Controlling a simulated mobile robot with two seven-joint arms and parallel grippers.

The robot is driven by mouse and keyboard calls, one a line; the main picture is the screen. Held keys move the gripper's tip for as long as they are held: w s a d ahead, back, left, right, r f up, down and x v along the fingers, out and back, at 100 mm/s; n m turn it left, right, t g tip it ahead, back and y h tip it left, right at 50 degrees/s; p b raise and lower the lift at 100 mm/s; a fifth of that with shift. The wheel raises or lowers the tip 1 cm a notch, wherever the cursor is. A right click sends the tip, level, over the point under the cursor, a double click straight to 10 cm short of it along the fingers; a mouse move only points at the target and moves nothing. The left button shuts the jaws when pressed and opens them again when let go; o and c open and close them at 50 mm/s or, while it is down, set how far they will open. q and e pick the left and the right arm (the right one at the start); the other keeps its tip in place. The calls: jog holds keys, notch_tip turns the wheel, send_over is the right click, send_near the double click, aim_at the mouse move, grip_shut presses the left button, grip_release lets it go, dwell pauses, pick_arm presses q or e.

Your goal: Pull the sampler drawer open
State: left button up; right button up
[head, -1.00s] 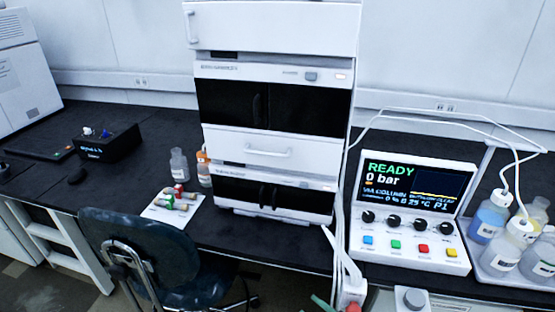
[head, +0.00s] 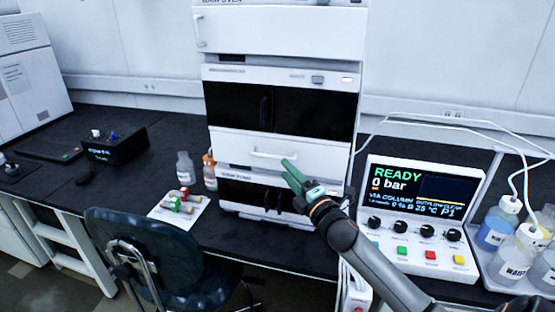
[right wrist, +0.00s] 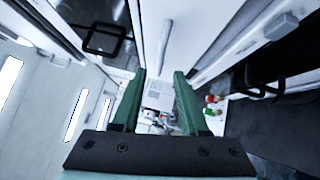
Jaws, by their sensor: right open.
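The sampler drawer (head: 235,146) is a white front in the middle of the instrument stack, between two modules with black doors. It looks shut, flush with the stack. Its white bar handle (head: 273,155) is across the front. My right gripper (head: 289,171) is in front of the drawer, its green fingertips by the right end of the handle in the head view. I cannot tell whether they touch it. In the right wrist view the two green fingers (right wrist: 158,85) are apart with nothing held between them. My left gripper is not in view.
A control panel (head: 424,235) and solvent bottles (head: 495,226) stand right of the stack. A bottle (head: 185,168) and a pad with coloured vials (head: 184,201) are on the bench to the left. A dark chair (head: 160,258) stands in front of the bench.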

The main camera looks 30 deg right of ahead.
jog(key=shift+w+d+r, duration=0.1)
jog(key=shift+w+r, duration=0.1)
jog(key=shift+w, duration=1.3)
jog(key=shift+w+d+r, duration=0.1)
jog(key=shift+w+r, duration=0.05)
jog(key=shift+w, duration=1.3)
grip_shut()
